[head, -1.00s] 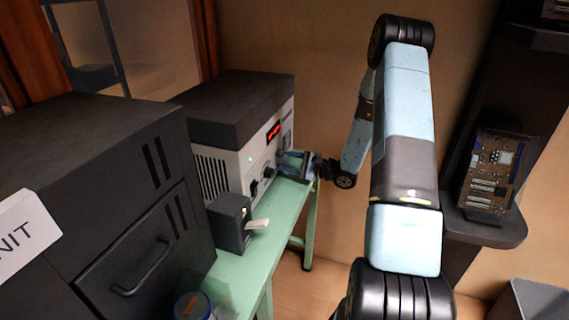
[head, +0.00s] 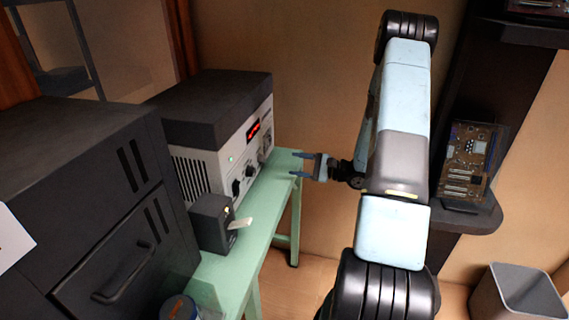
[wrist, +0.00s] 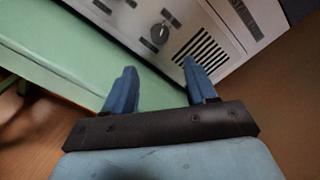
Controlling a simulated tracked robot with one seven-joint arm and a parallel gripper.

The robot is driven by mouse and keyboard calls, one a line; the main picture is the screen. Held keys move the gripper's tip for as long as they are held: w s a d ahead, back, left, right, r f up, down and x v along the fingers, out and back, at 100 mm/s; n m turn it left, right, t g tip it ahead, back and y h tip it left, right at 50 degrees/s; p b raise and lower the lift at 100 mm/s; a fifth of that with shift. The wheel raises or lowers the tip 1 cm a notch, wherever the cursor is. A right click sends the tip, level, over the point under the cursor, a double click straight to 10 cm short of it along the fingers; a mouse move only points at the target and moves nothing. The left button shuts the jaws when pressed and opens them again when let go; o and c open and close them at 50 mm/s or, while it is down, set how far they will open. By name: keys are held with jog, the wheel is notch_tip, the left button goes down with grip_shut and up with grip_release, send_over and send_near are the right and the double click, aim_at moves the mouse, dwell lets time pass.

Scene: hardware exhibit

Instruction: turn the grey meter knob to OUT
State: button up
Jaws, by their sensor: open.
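The meter (head: 232,155) is a pale box with a black top and a red display, at the left centre of the head view. Its front carries small dark knobs (head: 249,171); I cannot tell there which is the grey one. In the wrist view a round dark-grey knob (wrist: 159,34) with a light pointer line sits on the meter's panel (wrist: 190,15), among small dark labels too small to read. My gripper (head: 296,166) is open and empty, off the front of the meter with a gap. In the wrist view its blue fingers (wrist: 159,72) point toward the knob, which lies beyond them.
The meter stands on a green table (head: 262,205). A small dark box with a pale lever (head: 214,222) is in front of it, and a large dark cabinet (head: 90,200) is at left. A circuit board (head: 468,160) stands on a dark shelf at right, above a grey bin (head: 520,292).

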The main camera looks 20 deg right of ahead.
jog(key=v, duration=0.3)
dwell(0.5)
jog(key=s+a+r+n+g+h, duration=0.4)
jog(key=s+a+r+n+g, duration=0.65)
jog(key=a+r, duration=0.5)
jog(key=s+d+r+n+t+h, duration=0.2)
jog(key=s+r+n+t+h, duration=0.2)
jog(key=s+r+h, duration=0.6)
jog(key=shift+s+d+r+t+h, duration=0.35)
jog(key=shift+s+r+t, duration=0.4)
jog(key=shift+s+r, duration=2.65)
jog(key=shift+s+f+n, duration=0.25)
jog(key=shift+s+f, duration=0.65)
jog(key=shift+f, duration=0.05)
